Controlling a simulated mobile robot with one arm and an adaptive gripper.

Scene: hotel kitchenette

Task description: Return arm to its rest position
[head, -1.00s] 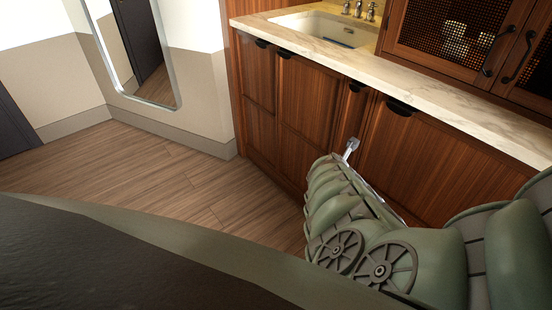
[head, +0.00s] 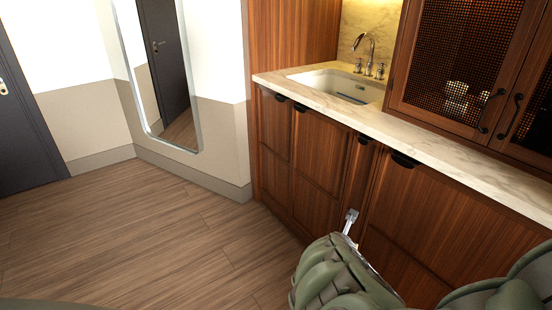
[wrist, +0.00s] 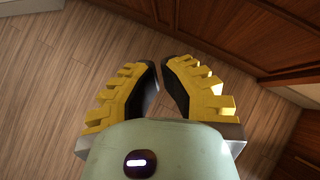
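My gripper (wrist: 161,61) shows in the wrist view as two yellow ribbed fingers with black inner pads. The pads lean toward each other, and a narrow strip of floor shows between the tips. Nothing is between them. Below the fingers is bare wood floor. In the head view my green arm (head: 345,277) is folded low at the bottom right, in front of the wooden cabinet doors (head: 310,175). A small silver part sticks up from it near a door; I cannot tell whether it touches. The gripper fingers are not clearly visible in the head view.
A marble counter (head: 450,166) with a sink (head: 343,86) runs along the right, with mesh-door cabinets (head: 460,70) above it. A tall mirror (head: 160,70) and a dark door (head: 25,120) stand at the left. The wood floor (head: 130,230) at the left is clear.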

